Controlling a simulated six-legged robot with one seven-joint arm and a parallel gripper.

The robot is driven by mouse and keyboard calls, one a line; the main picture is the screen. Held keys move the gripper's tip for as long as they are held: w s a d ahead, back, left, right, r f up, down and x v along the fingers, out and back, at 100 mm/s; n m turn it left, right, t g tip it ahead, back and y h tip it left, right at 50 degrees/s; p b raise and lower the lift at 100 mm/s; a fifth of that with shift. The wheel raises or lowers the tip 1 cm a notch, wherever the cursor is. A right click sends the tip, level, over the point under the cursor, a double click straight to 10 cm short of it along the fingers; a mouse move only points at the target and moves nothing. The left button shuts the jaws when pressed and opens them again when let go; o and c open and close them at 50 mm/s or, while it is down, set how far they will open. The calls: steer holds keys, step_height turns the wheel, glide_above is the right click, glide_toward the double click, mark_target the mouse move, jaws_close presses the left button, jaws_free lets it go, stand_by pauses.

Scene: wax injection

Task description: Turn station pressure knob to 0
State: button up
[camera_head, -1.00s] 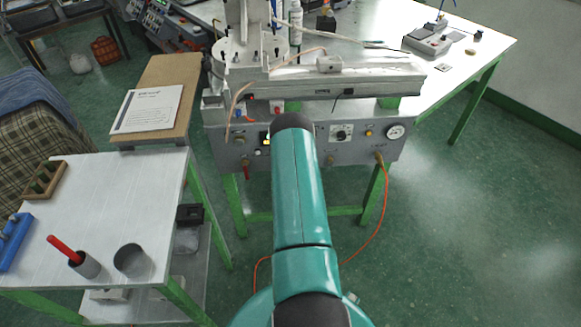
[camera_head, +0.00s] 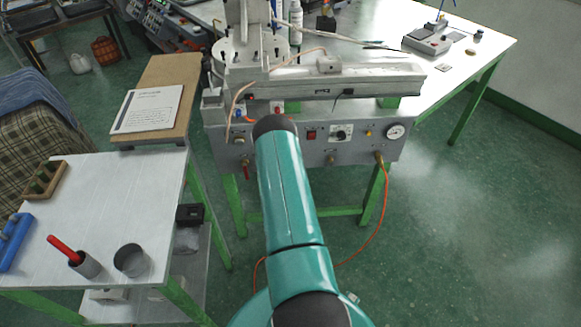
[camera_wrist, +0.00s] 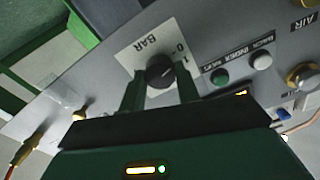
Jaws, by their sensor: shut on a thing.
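In the wrist view, the black pressure knob (camera_wrist: 160,70) sits on a white plate marked BAR (camera_wrist: 146,45), on the station's grey panel. The figures 0 and 1 show on the plate beside the knob. My gripper (camera_wrist: 159,75) has one finger on each side of the knob and is shut on it. The knob's exact pointer direction is hard to read. In the head view my teal arm hides the gripper and this knob; the station panel (camera_head: 360,152) shows around the arm.
In the head view, a gauge (camera_head: 395,131) and an orange hose (camera_head: 385,200) are right. A white side table (camera_head: 120,200) stands left.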

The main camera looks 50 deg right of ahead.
steer(key=shift+s, duration=0.1)
steer(key=o, duration=1)
steer(key=shift+a, duration=0.1)
steer(key=v, duration=1.3)
steer(key=shift+s+a, duration=0.2)
steer(key=shift+s, duration=0.05)
